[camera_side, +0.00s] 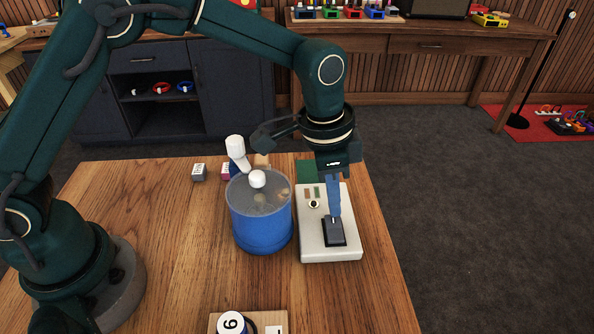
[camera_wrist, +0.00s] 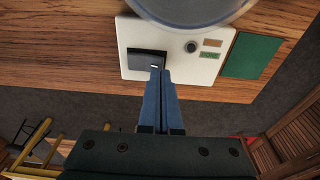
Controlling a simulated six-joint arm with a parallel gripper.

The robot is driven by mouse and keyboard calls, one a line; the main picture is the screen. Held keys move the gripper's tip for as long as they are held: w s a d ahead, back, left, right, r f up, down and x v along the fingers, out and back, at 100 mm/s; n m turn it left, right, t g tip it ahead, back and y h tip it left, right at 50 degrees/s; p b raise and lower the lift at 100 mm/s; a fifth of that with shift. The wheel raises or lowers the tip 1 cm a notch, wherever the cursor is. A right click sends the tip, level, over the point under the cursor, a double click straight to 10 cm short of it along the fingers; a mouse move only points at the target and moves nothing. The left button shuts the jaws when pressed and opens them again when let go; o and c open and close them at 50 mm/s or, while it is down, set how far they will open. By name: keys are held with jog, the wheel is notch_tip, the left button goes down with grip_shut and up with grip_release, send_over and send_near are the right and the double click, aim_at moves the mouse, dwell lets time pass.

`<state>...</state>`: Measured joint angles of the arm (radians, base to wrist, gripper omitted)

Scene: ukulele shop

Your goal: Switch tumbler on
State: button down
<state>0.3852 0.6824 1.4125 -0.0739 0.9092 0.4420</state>
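A white control box (camera_side: 313,238) lies on the wooden table, right of a blue drum (camera_side: 261,232) with a clear lid and a white knob on top. On the box's near part is a dark rocker switch (camera_side: 334,238); it also shows in the wrist view (camera_wrist: 140,64). My gripper (camera_side: 335,213) points down at the switch, its blue fingers together and nothing visible between them. In the wrist view the fingertips (camera_wrist: 158,72) overlap the switch's edge, beside a small white mark. I cannot tell whether they touch it or which way the rocker is tipped.
A small round button (camera_side: 313,204) and two small labels sit farther back on the box. Behind it lies a green mat (camera_wrist: 252,56). A white-topped handle (camera_side: 236,149) and small cubes (camera_side: 199,172) stand behind the drum. A wooden block (camera_side: 273,320) with a numbered disc is in front.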

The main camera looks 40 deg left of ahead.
jog(key=shift+f, duration=0.65)
jog(key=shift+r, duration=3.55)
